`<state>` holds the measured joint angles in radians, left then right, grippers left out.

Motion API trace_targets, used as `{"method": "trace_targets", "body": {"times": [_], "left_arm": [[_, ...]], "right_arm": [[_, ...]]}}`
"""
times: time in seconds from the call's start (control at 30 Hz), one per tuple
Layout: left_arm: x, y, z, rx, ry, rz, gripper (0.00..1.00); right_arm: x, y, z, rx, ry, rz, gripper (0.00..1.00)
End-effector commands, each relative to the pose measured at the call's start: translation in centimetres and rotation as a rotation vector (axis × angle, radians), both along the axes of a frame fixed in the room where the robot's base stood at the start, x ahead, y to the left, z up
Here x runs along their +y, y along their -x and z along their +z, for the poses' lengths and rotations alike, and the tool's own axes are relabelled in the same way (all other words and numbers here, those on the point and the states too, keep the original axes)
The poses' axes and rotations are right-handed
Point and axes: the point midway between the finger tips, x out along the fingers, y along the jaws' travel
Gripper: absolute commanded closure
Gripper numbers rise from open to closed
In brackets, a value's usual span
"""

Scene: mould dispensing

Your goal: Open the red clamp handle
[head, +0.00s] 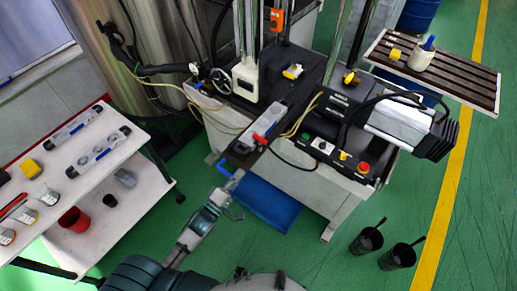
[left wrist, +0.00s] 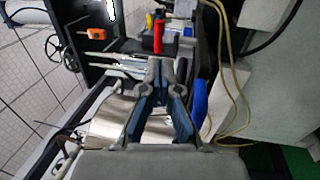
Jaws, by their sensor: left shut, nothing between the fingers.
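The red clamp handle (head: 259,139) is on the dark clamp fixture (head: 240,157) at the front of the machine. In the left wrist view the red handle (left wrist: 158,37) stands just beyond my fingertips, near the picture's middle. My left gripper (head: 234,182) is just in front of the fixture, on the near side of the red handle. In the left wrist view the left gripper's fingertips (left wrist: 161,66) are together and hold nothing. They line up with the handle; I cannot tell whether they touch it. My right gripper is not in view.
A blue handle (head: 224,168) is close beside my left gripper. A control box (head: 325,148) with buttons and cables is right of the fixture. A white cart (head: 80,185) with mould parts and cups stands left. Two dark buckets (head: 367,241) are on the green floor at right.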

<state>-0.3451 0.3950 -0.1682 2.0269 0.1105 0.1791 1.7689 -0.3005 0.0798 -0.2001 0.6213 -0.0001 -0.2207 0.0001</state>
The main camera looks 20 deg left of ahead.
Motion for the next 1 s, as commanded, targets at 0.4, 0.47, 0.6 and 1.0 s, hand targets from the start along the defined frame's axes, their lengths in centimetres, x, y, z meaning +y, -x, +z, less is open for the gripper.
{"method": "trace_targets", "body": {"times": [0.4, 0.47, 0.6, 1.0], "left_arm": [[-2.9, -8.1, 1.9, -0.003, -0.001, 0.0, 1.0], [-3.2, -9.0, 2.1, -0.002, -0.002, 0.0, 1.0], [-3.8, -10.4, 2.3, 0.0, -0.001, 0.0, 1.0], [-4.1, -11.2, 2.4, 0.0, -0.002, 0.0, 1.0]], "right_arm": [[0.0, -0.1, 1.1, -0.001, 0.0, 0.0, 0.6], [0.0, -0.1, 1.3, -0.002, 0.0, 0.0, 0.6], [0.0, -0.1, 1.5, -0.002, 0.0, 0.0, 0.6], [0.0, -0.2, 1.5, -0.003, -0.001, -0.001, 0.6]]}}
